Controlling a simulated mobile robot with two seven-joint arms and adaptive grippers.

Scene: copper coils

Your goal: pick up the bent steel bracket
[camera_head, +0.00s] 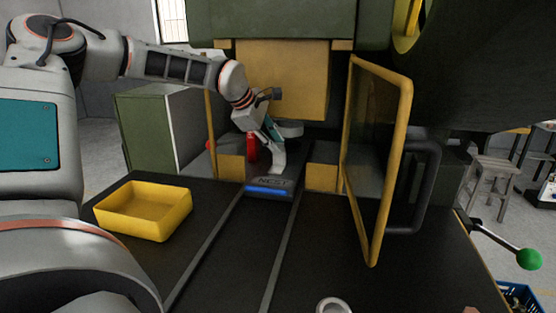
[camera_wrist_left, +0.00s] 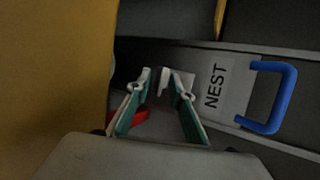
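My left gripper (camera_head: 277,163) reaches down into the opening of the green machine, just behind the blue handle. In the left wrist view its fingers (camera_wrist_left: 165,88) stand apart with a gap between them. A small grey metal piece (camera_wrist_left: 164,76) shows between and beyond the fingertips; it may be the bent steel bracket, but its shape is unclear and I cannot tell whether the fingers touch it. It lies by a plate marked NEST (camera_wrist_left: 214,84) with a blue handle (camera_wrist_left: 284,97). The handle also shows in the head view (camera_head: 268,191).
A yellow tray (camera_head: 145,209), seemingly empty, stands on the dark table at left. A yellow-framed clear guard (camera_head: 376,160) stands right of the opening. A red object (camera_head: 251,147) is close behind the gripper.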

